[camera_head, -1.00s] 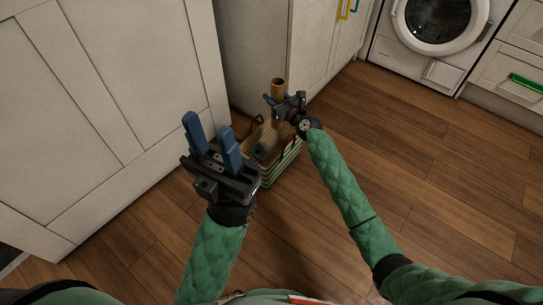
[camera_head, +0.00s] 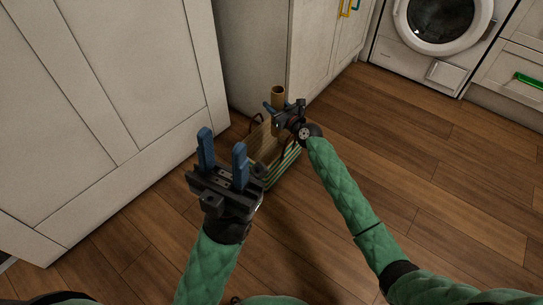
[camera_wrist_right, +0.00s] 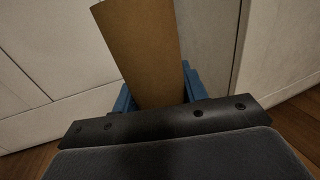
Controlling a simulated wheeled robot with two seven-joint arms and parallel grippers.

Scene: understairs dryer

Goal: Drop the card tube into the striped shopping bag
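The card tube (camera_head: 278,95) is a brown cylinder standing upright over the striped shopping bag (camera_head: 288,163). My right gripper (camera_head: 276,108) is shut around the tube's upper part. The tube (camera_wrist_right: 143,50) also fills the middle of the right wrist view, between the blue fingers (camera_wrist_right: 158,90). The tube's lower part is hidden by the gripper, so I cannot tell how far it reaches inside the bag. The bag stands on the floor with its dark handles up, partly hidden by my left gripper. My left gripper (camera_head: 222,155) is open and empty in front of the bag.
A cream cabinet panel (camera_head: 110,90) stands to the left of the bag, and another cabinet (camera_head: 255,50) is behind it. A washing machine or dryer (camera_head: 440,30) is at the top right. The wooden floor (camera_head: 440,180) to the right is clear.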

